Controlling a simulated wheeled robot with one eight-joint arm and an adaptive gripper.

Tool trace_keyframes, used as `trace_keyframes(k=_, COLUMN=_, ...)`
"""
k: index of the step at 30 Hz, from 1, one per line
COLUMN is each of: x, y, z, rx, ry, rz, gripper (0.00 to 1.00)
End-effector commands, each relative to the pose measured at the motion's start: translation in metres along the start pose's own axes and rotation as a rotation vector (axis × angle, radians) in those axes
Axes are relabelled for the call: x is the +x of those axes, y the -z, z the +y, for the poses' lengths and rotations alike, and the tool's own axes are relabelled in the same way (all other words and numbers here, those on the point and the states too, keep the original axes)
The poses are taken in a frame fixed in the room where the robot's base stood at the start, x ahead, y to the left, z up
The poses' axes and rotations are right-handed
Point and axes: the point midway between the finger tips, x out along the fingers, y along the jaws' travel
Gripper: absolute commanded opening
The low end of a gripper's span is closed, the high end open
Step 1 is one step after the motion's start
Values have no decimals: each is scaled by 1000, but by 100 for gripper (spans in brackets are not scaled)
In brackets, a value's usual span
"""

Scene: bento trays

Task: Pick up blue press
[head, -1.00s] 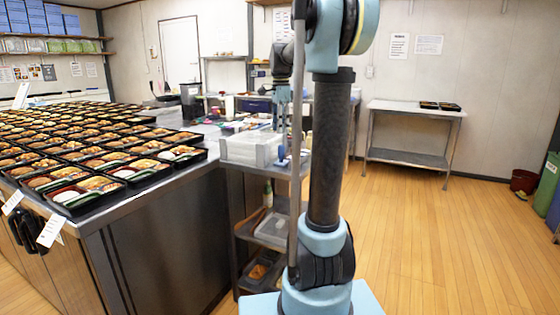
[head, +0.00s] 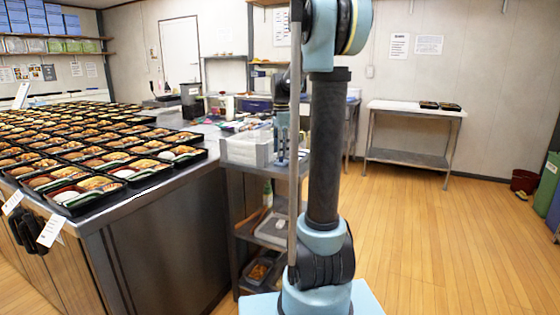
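A small blue and white piece that may be the blue press (head: 282,158) stands beside the white bins on the cart behind the steel counter. It is tiny in the head view and partly hidden by my arm. My gripper (head: 282,150) points down right over this piece, at the left of my arm's column. The fingers are too small and dark to tell whether they are open or shut, or whether they touch the piece.
White plastic bins (head: 245,150) fill the cart top, with containers on its lower shelves. The steel counter (head: 160,245) at left carries many bento trays (head: 70,208). A side table (head: 415,110) stands at the back right.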

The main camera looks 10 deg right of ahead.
Motion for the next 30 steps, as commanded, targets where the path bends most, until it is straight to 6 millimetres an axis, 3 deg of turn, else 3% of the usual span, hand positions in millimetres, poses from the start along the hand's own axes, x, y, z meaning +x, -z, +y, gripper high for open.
trace_keyframes(k=4, x=0, y=0, z=0, rx=0, ry=0, rz=0, gripper=33)
trace_keyframes(k=9, x=0, y=0, z=0, rx=0, ry=0, rz=0, gripper=0)
trace_keyframes(k=22, x=-7, y=0, z=0, rx=0, ry=0, rz=0, gripper=0)
trace_keyframes(k=26, x=-23, y=0, z=0, rx=0, ry=0, rz=0, gripper=0)
trace_keyframes(k=30, x=-52, y=0, z=0, rx=0, ry=0, rz=0, gripper=0)
